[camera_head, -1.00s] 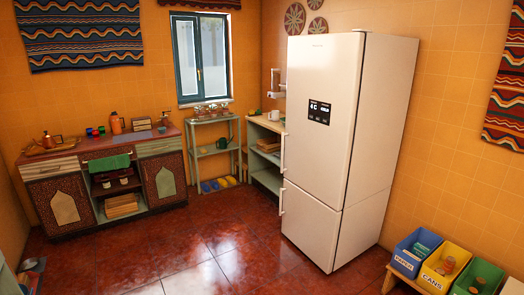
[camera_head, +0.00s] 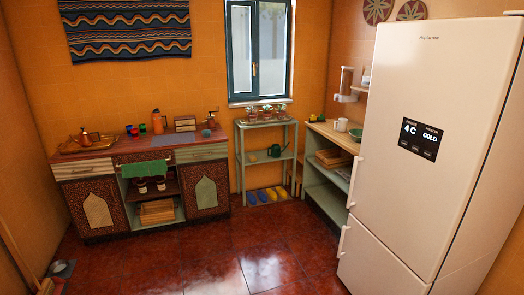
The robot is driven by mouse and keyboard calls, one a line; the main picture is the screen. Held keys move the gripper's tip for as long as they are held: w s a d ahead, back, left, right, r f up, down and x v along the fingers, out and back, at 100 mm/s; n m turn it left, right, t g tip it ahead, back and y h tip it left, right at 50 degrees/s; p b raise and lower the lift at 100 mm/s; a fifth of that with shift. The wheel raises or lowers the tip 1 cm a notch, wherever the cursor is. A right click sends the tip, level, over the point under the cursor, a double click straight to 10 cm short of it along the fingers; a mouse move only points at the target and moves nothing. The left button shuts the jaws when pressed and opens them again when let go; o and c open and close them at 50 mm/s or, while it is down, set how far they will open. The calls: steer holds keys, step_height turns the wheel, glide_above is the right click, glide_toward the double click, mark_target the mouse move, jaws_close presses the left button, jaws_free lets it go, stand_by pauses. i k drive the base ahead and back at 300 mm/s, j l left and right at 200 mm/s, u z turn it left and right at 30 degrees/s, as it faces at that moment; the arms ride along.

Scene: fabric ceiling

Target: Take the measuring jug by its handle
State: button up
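I cannot pick out the measuring jug with certainty. A small pale cup or jug (camera_head: 341,125) stands on the wooden-topped counter (camera_head: 336,137) left of the fridge, too small to tell which it is. An orange flask-like vessel (camera_head: 157,121) stands upright at the back of the patterned cabinet's red top (camera_head: 122,150). My gripper is not in view.
A tall white fridge (camera_head: 425,100) stands at the right and hides part of the counter. A green shelf stand (camera_head: 268,166) holds a green watering can (camera_head: 277,151). The red tiled floor (camera_head: 215,255) ahead is clear. A dustpan-like item (camera_head: 60,269) lies at lower left.

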mark_target(343, 123)
steer(key=i+u, duration=0.1)
steer(key=i, duration=0.8)
steer(key=i+l+u, duration=0.15)
steer(key=i, duration=0.75)
steer(key=i+z, duration=0.2)
steer(key=i, duration=0.25)
steer(key=i+z, duration=0.2)
steer(key=i, duration=0.3)
steer(key=i+j+z, duration=0.15)
steer(key=i, duration=0.3)
steer(key=i+j+z, duration=0.2)
steer(key=i, duration=0.25)
steer(key=i+l+z, duration=0.1)
steer(key=i+z, duration=0.3)
steer(key=i, duration=0.35)
steer(key=i+j+z, duration=0.15)
steer(key=i+z, duration=0.2)
steer(key=i, duration=0.35)
